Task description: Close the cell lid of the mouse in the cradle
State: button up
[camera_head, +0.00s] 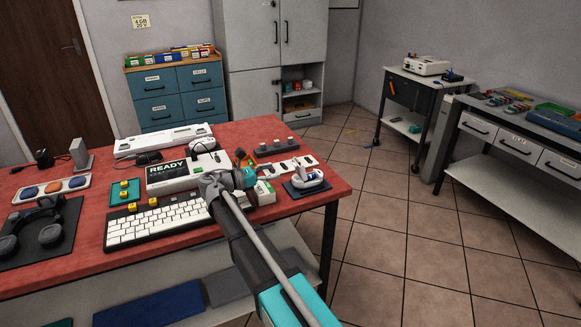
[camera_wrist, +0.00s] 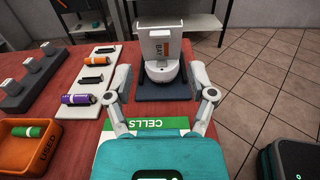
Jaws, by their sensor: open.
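The white mouse (camera_wrist: 162,72) sits in a dark cradle (camera_wrist: 163,92), straight ahead in the wrist view. Its cell lid (camera_wrist: 164,45) stands up, a white panel with an orange mark and "BAT" lettering. The mouse also shows in the head view (camera_head: 307,178), on its cradle at the table's right edge. My gripper (camera_wrist: 161,72) is open and empty. Its fingers are spread wide, one to each side of the mouse in the picture, with no visible contact. In the head view my arm hides part of the table, and the fingertips are hard to make out.
To the left are a white strip with cells (camera_wrist: 90,80), an orange USED bin (camera_wrist: 28,142) and a dark block with grey knobs (camera_wrist: 32,82).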

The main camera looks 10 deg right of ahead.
aim_at(297, 170)
jog(key=shift+x, duration=3.4)
grip_shut()
